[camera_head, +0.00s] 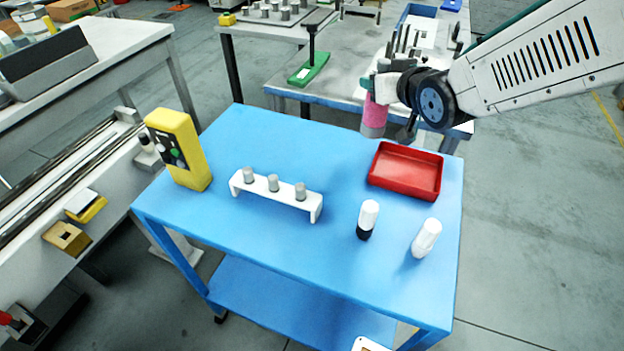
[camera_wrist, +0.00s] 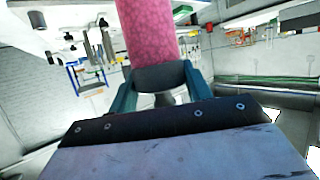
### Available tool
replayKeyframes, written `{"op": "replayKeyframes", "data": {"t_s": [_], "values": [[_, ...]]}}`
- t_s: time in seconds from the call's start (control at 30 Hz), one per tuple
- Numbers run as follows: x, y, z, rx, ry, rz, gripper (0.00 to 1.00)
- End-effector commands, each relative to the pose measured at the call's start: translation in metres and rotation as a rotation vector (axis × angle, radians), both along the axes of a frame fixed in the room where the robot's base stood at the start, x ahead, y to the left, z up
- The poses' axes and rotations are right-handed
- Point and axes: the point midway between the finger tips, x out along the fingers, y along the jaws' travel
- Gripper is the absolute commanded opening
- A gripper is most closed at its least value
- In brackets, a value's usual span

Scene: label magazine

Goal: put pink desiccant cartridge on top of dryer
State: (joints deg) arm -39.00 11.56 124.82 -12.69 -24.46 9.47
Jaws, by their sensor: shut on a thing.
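The pink desiccant cartridge (camera_head: 374,118) hangs upright in the head view, held in the air over the far right part of the blue table, behind the red tray. My gripper (camera_head: 383,90) is shut on its upper part. In the wrist view the cartridge (camera_wrist: 148,32) stands out from between the two teal fingers of my gripper (camera_wrist: 160,82), and its far end runs out of the picture. I cannot tell which thing in view is the dryer.
The blue table (camera_head: 290,245) bears a yellow box with buttons (camera_head: 178,148), a white rack (camera_head: 275,193) with grey cylinders, a red tray (camera_head: 405,171), a black-and-white bottle (camera_head: 368,219) and a white bottle (camera_head: 426,238). The table's front middle is clear. A cluttered grey bench stands behind.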

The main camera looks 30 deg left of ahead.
Motion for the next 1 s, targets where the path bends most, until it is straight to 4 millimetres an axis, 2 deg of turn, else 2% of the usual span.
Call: {"op": "replayKeyframes", "data": {"t_s": [0.03,0.1,0.2,0.3,0.4,0.5,0.73,1.0], "values": [[-0.028,0.025,0.003,0.001,-0.002,0.071,0.01],[-0.061,0.05,0.006,0.0,-0.001,0.153,0.01],[-0.104,0.076,0.009,0.0,-0.002,0.251,0.01],[-0.136,0.092,0.011,0.0,0.001,0.321,0.01],[-0.155,0.101,0.012,-0.001,0.0,0.362,0.01],[-0.163,0.105,0.004,-0.002,0.003,0.38,0.01],[-0.164,0.104,-0.039,-0.003,0.005,0.381,0.01],[-0.163,0.104,-0.062,-0.004,0.003,0.38,0.01]]}}
